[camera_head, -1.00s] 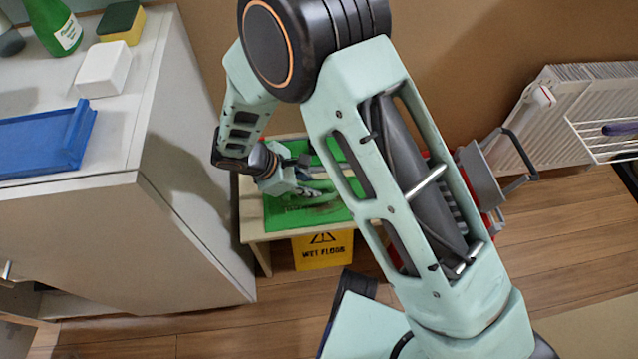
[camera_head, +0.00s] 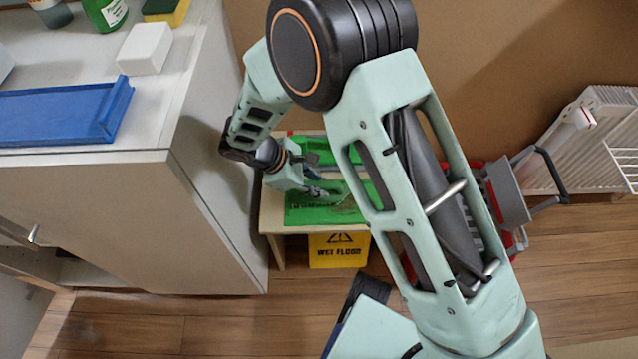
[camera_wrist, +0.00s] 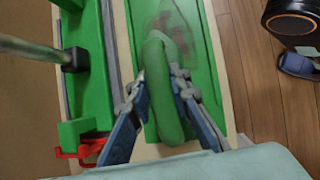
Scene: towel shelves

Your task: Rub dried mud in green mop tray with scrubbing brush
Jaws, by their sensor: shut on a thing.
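The green mop tray (camera_head: 300,214) lies on a low wooden bench beside the cabinet. It also shows in the wrist view (camera_wrist: 203,62), with a dull brownish smear of dried mud (camera_wrist: 172,25) near its far end. My gripper (camera_wrist: 160,88) is shut on the green handle of the scrubbing brush (camera_wrist: 163,108), low over the tray. The brush's far end lies at the smear; its bristles are hidden, so I cannot tell whether they touch. In the head view my gripper (camera_head: 318,193) is small and my arm covers part of the tray.
A green box-like thing with a metal pole (camera_wrist: 30,48) stands left of the tray in the wrist view. A yellow wet floor sign (camera_head: 338,250) is below the bench front. The cabinet (camera_head: 120,215) stands close on the left, a white radiator (camera_head: 590,140) on the right.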

